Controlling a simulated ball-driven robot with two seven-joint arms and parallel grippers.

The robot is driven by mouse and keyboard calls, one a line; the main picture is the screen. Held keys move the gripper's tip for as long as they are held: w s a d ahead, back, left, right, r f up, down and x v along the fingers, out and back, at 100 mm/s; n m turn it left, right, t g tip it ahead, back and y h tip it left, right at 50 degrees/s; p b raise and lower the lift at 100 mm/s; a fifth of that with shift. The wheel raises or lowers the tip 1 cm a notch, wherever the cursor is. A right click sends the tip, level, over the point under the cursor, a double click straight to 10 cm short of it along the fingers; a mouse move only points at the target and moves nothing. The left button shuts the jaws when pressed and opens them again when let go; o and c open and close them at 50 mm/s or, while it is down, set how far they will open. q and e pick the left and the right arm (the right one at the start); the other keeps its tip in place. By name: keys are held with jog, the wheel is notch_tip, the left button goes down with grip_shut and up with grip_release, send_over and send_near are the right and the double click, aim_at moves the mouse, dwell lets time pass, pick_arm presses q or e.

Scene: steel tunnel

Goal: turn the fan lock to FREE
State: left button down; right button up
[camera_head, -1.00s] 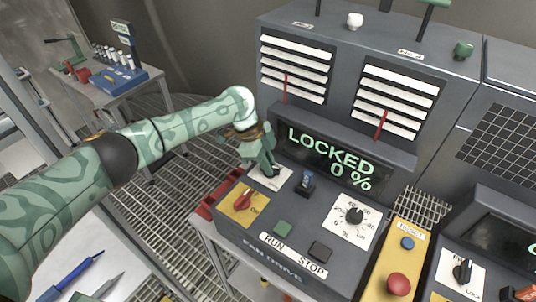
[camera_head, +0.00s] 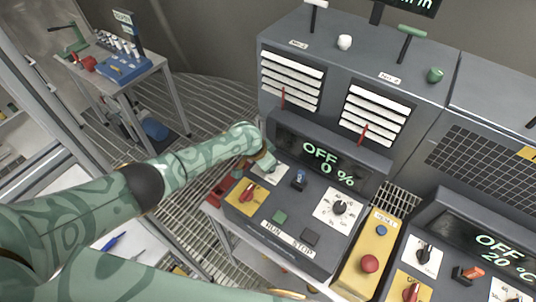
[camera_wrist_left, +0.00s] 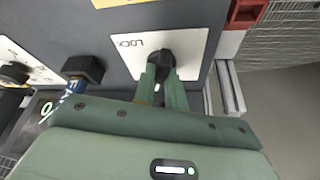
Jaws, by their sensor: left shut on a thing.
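The fan drive panel (camera_head: 300,222) has a display (camera_head: 320,155) that reads OFF and 0 %. The lock's white plate (camera_head: 268,178) sits at the panel's back left, partly hidden by my left gripper (camera_head: 268,166). In the left wrist view, the black lock knob (camera_wrist_left: 166,58) stands on the white plate (camera_wrist_left: 195,42), whose visible word is LOCK. My left gripper (camera_wrist_left: 163,82) is shut on the knob, with a finger on each side. Any FREE marking is hidden. My right gripper is not in view.
A blue switch (camera_head: 299,179), a red knob (camera_head: 247,193), a dial (camera_head: 339,208) and RUN and STOP buttons share the panel. A yellow reset box (camera_head: 376,246) stands at right. A side table (camera_head: 120,75) with tools is at the back left.

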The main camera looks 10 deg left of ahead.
pick_arm(q)
jog(key=n+y+p, duration=0.1)
jog(key=n+p, duration=0.1)
jog(key=n, duration=0.1)
jog(key=shift+d+r, duration=0.1)
jog(key=shift+d, duration=0.05)
jog(key=shift+n+t+p, duration=0.3)
jog(key=shift+n+p, duration=0.15)
jog(key=shift+n, duration=0.05)
jog(key=shift+y, duration=0.3)
jog(key=c, duration=1.4)
grip_release()
jog(key=shift+c, duration=0.2)
jog(key=shift+s, duration=0.1)
